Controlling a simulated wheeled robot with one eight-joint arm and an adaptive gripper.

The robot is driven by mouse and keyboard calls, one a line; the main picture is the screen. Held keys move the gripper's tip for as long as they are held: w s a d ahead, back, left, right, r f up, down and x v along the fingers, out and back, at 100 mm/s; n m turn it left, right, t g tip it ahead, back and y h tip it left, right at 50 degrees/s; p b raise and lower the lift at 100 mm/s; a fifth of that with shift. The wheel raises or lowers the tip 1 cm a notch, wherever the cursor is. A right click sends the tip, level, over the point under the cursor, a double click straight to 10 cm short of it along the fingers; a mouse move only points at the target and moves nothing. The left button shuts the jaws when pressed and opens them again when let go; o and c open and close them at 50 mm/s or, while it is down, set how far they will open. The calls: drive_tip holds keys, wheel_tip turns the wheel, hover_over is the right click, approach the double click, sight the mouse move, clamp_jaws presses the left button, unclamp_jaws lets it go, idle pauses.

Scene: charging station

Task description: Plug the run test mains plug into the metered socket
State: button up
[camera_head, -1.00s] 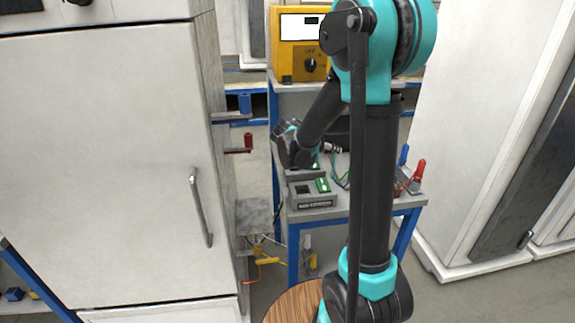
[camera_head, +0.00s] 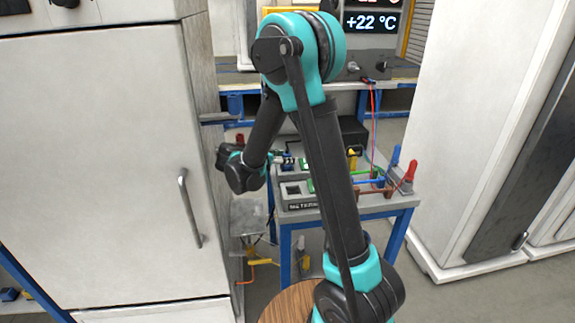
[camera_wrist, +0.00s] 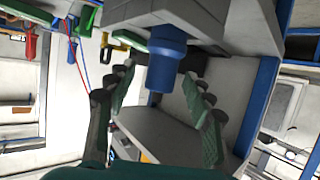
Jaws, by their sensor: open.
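A blue cylindrical plug body (camera_wrist: 166,68), apparently the mains plug, sticks out of a grey block (camera_wrist: 175,20) in the wrist view. My gripper (camera_wrist: 160,95) is open, with its green-padded fingers on either side of the blue body and a visible gap to each. In the head view my gripper (camera_head: 280,160) points right over the bench, at a small blue part (camera_head: 288,158). A grey box (camera_head: 302,204) with a small, hard-to-read label stands at the bench's front edge, just below my gripper. It appears to be the metered socket; its opening is not clear.
The blue-legged bench (camera_head: 385,206) holds red and blue handled levers (camera_head: 409,175) and coloured wires at its right. A large white cabinet (camera_head: 110,160) stands close on the left, another (camera_head: 460,150) on the right. A +22 °C display unit (camera_head: 371,25) stands behind.

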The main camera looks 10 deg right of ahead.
drive_tip(key=x, duration=0.5)
drive_tip(key=shift+w+d+r, duration=0.15)
drive_tip(key=shift+d+r, duration=0.05)
clamp_jaws()
idle(0.3)
